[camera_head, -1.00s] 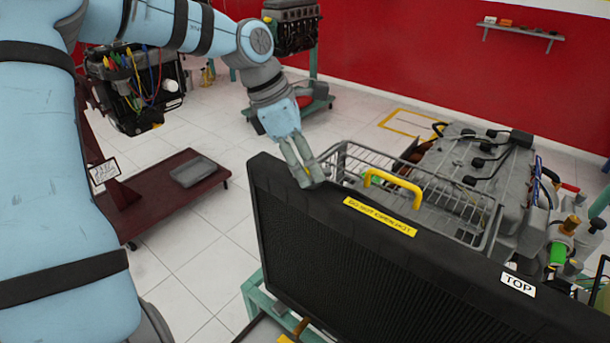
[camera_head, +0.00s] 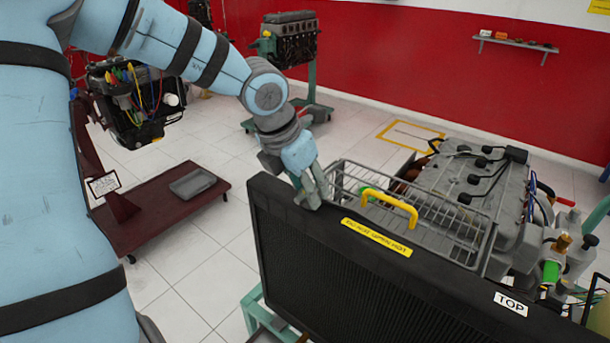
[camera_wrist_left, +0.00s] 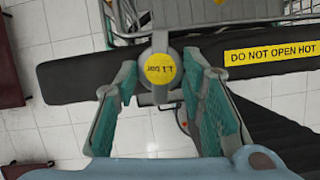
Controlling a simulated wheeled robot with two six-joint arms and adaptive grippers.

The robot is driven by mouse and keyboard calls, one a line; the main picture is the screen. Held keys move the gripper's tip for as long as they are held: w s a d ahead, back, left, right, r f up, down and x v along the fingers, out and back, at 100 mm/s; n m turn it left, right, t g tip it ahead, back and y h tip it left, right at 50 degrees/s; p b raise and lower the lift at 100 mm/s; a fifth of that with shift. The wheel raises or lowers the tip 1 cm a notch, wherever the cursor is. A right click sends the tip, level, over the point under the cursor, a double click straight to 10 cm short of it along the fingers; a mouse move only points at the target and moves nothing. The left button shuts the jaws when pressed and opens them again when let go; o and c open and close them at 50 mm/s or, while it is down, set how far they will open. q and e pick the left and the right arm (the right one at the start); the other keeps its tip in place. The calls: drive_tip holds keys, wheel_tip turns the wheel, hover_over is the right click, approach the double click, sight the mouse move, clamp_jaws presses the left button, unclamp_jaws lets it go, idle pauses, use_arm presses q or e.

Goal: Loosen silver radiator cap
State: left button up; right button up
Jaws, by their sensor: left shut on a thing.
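The silver radiator cap (camera_wrist_left: 160,85) has a round yellow label reading 1.1 bar and sits on top of the black radiator (camera_wrist_left: 75,76). In the head view the cap is hidden behind my fingers at the left end of the radiator (camera_head: 330,255). My left gripper (camera_head: 311,190) points down there. In the left wrist view its two fingers (camera_wrist_left: 160,74) stand on either side of the cap and are shut on it. The label is upside down in this view. My right gripper is out of view.
A dark red wheeled stand (camera_head: 150,215) is at left, with open floor between.

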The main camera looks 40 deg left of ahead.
sight(303, 196)
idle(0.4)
use_arm(q)
drive_tip(key=o, duration=1)
drive_tip(key=shift+o, duration=0.7)
drive_tip(key=shift+w+d, duration=0.1)
drive_tip(key=shift+w, duration=0.1)
drive_tip(key=v, duration=0.4)
drive_tip(key=shift+r, duration=0.1)
drive_tip(key=s+a, duration=0.1)
drive_tip(key=s, duration=1.1)
drive_tip(key=shift+s+r, duration=0.15)
drive_tip(key=shift+r, duration=0.15)
